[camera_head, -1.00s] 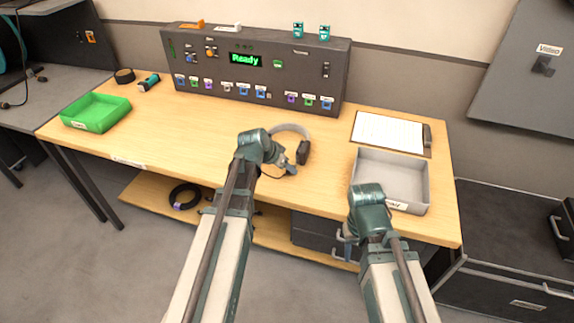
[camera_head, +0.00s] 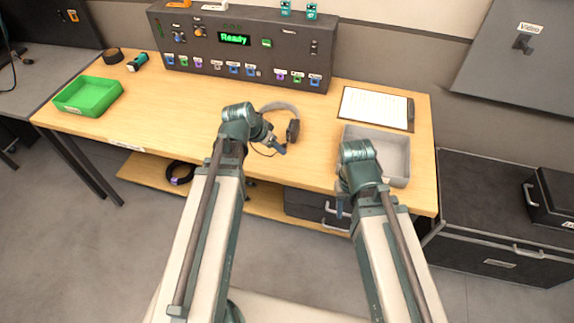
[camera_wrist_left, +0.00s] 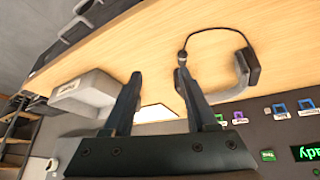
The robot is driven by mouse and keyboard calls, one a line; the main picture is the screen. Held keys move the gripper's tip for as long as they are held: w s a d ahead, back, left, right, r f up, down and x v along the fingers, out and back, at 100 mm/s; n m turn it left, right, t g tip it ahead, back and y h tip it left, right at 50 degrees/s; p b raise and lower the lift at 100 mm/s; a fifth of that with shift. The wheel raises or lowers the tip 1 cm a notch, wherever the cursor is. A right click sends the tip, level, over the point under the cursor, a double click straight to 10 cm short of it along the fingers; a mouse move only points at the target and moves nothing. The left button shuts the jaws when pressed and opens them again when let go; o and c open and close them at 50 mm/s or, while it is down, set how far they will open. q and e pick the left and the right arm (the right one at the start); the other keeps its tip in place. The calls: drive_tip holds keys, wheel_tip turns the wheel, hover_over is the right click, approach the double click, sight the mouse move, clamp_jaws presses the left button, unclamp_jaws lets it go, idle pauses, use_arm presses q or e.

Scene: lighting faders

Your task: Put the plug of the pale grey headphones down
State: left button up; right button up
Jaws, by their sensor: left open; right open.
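The pale grey headphones (camera_head: 293,130) lie on the wooden table, with a pale band and dark ear pads; they also show in the left wrist view (camera_wrist_left: 243,68). A thin dark cable loops from them to a small plug (camera_wrist_left: 182,57). The plug is by the tip of one finger of my left gripper (camera_wrist_left: 158,78), not between the fingers; whether it touches that finger I cannot tell. My left gripper is open, beside the headphones in the head view (camera_head: 278,149). My right gripper (camera_head: 342,208) is open and empty at the table's front edge, mostly hidden by its wrist.
A grey tray (camera_head: 398,178) stands right of the headphones, with a clipboard (camera_head: 376,108) behind it. A console (camera_head: 240,82) reading "Ready" stands at the back. A green tray (camera_head: 88,97) is at the left. The table between green tray and headphones is clear.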

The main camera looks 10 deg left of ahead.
use_arm(q)
drive_tip(key=s+d+f+g+y, duration=0.1)
drive_tip(key=s+d+g+y, duration=0.1)
drive_tip(key=s+d, duration=0.4)
drive_tip(key=s+d+f+n+g+y, duration=0.1)
drive_tip(key=s+d+g+y, duration=0.1)
drive_tip(key=s+d, duration=0.5)
drive_tip(key=shift+s+f+g, duration=0.3)
drive_tip(key=shift+s+g, duration=0.4)
drive_tip(key=shift+s, duration=0.5)
drive_tip(key=shift+d, duration=0.1)
